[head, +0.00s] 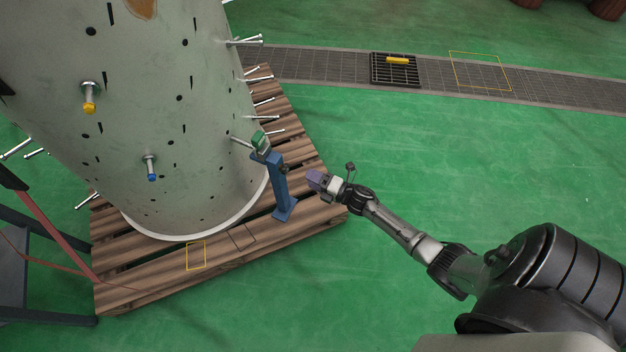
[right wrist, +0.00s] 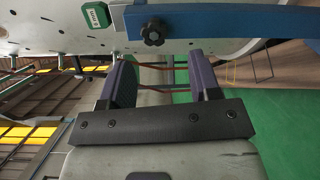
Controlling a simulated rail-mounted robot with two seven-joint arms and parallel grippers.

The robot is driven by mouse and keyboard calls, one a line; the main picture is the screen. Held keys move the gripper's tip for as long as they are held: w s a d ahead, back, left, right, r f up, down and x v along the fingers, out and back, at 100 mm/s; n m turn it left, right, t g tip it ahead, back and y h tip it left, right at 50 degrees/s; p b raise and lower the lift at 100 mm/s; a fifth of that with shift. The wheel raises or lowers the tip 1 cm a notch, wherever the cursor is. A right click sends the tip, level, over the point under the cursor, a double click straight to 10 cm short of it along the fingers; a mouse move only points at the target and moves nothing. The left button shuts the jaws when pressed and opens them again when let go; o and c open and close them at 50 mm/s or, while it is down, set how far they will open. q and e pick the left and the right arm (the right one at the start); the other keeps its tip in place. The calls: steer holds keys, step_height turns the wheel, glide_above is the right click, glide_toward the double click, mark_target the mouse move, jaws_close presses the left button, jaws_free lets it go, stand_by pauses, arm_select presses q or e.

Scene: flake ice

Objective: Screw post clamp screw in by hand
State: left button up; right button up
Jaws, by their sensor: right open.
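A blue post (head: 278,185) stands upright on the pallet beside the large pale cylinder, with a green block (head: 260,142) at its top. The clamp screw has a dark knob (head: 284,169) on the post's right side. In the right wrist view the black star-shaped knob (right wrist: 153,33) sits on the blue post (right wrist: 230,23), beyond the fingertips. My right gripper (head: 314,179) is just right of the knob, apart from it. Its two purple-grey fingers (right wrist: 162,62) are open with nothing between them. My left gripper is not in view.
The large pale cylinder (head: 190,110) carries several protruding metal rods. It stands on a wooden pallet (head: 150,285). A floor grating (head: 300,65) with a yellow object (head: 397,60) runs behind. Green floor (head: 450,150) right of the pallet is clear.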

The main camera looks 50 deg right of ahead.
mark_target(288, 170)
steer(key=shift+a+r+n+y, duration=0.25)
steer(key=shift+a+n+y, duration=0.15)
steer(key=shift+n, duration=0.4)
steer(key=shift+b+x, duration=0.7)
steer(key=shift+x, duration=1.4)
steer(key=shift+b+x, duration=0.5)
steer(key=shift+x, duration=1.1)
steer(key=shift+d+r, duration=0.1)
steer(key=shift+w, duration=0.15)
